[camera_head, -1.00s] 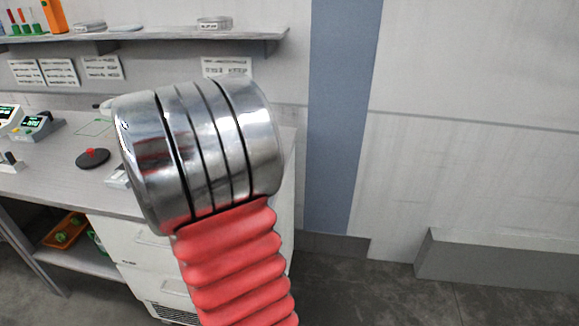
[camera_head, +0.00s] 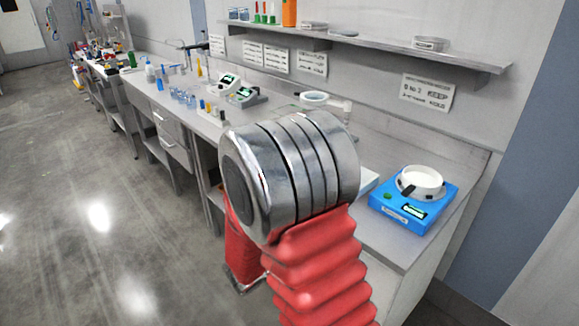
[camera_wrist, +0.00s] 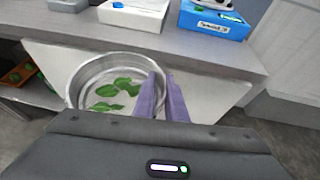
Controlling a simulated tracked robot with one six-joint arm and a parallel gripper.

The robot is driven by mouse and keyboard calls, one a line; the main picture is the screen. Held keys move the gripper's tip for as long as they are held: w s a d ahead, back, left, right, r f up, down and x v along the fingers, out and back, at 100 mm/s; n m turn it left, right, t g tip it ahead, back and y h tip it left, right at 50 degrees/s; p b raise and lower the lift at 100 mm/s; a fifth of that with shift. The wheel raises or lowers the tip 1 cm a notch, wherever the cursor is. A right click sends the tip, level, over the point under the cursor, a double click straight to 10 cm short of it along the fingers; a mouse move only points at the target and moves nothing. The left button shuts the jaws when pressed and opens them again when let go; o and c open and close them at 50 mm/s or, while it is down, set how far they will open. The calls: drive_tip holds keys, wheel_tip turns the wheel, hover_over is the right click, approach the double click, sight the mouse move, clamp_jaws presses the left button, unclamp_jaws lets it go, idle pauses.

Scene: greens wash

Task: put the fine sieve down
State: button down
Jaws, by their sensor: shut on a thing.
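The fine sieve (camera_wrist: 72,88) is a round, shallow metal pan with a shiny rim, on the left in the wrist view. Several green leaves (camera_wrist: 117,88) lie in it. My gripper (camera_wrist: 161,80) has two purple fingers, shut on the right side of the sieve's rim. The sieve appears in front of the bench's front edge, not over the bench top. In the head view my arm's metal joint and red sleeve fill the middle, and the sieve and gripper are hidden.
The grey bench (camera_head: 388,243) bears a blue device (camera_head: 392,212) with a white bowl (camera_head: 421,182) near its right end. A white tray (camera_wrist: 136,17) lies left of the blue device (camera_wrist: 212,20). Instruments (camera_head: 240,97) and glassware stand farther left. A shelf (camera_head: 385,45) runs above.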

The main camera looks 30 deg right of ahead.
drive_tip(key=w+a+f+n+t, duration=0.1)
drive_tip(key=w+a+f, duration=0.1)
drive_tip(key=a, duration=0.2)
drive_tip(key=w+a+f+n+t+y, duration=0.1)
drive_tip(key=w+a+f, duration=0.1)
drive_tip(key=a, duration=0.3)
drive_tip(key=w+a+f+n+t+y, duration=0.1)
drive_tip(key=w+a+f+n+t, duration=0.1)
drive_tip(key=w+a+f, duration=0.1)
drive_tip(key=shift+w+a, duration=0.75)
drive_tip(key=shift+a, duration=0.5)
drive_tip(key=shift+w, duration=0.1)
